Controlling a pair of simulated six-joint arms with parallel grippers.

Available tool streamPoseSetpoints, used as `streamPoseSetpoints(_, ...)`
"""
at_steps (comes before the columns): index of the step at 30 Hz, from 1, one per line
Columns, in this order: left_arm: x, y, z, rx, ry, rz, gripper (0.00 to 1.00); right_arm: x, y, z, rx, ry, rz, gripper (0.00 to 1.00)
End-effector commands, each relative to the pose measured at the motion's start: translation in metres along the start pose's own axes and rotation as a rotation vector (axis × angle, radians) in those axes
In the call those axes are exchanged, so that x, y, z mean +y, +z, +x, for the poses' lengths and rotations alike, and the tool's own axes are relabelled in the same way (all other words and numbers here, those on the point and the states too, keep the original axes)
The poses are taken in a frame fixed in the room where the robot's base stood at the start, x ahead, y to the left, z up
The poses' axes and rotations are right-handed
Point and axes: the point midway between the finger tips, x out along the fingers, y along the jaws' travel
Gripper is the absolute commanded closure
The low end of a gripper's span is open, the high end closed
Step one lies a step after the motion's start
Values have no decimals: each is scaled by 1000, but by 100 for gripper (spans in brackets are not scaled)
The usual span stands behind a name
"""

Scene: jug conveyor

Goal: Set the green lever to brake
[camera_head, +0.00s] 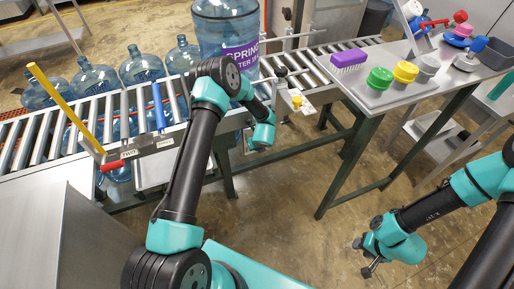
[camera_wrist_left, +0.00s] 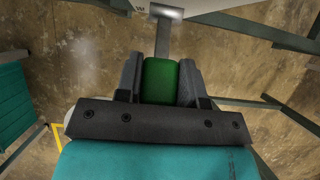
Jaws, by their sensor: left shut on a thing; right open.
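The green lever's handle (camera_wrist_left: 160,85) is in the left wrist view, between the two dark fingers of my left gripper (camera_wrist_left: 160,65). The fingers are shut on it, one on each side. A grey lever shaft (camera_wrist_left: 162,38) runs from the handle up to a metal pivot (camera_wrist_left: 166,12) at the top of that view. In the head view the green handle and the left fingers are hidden behind my left wrist by the conveyor's front side. No brake mark can be read. My right gripper (camera_head: 362,258) is open and empty, low at the right above the floor.
Yellow (camera_head: 52,84), grey (camera_head: 125,117) and blue (camera_head: 158,106) levers rise by the roller conveyor (camera_head: 38,135). Blue jugs (camera_head: 141,66) stand behind it, one large jug (camera_head: 226,28) further right. A table (camera_head: 408,92) with coloured brushes is at right. Floor between is clear.

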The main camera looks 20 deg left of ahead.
Motion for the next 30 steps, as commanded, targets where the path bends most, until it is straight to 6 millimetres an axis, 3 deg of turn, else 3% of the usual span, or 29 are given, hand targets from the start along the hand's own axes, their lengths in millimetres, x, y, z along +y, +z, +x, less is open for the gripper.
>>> streamPoseSetpoints(1,-1,7,-1,-11,-2,-2,100,0,0,0,0,0,0,57)
streamPoseSetpoints(14,-1,8,-1,-12,-2,-2,100,0,0,0,0,0,0,57)
streamPoseSetpoints(15,0,8,-1,-12,-2,-2,60,0,0,0,0,0,0,57)
streamPoseSetpoints(22,0,5,0,-6,-1,-1,38,0,0,0,0,0,0,57)
streamPoseSetpoints(30,0,4,-1,-4,-1,-1,38,0,0,0,0,0,0,57)
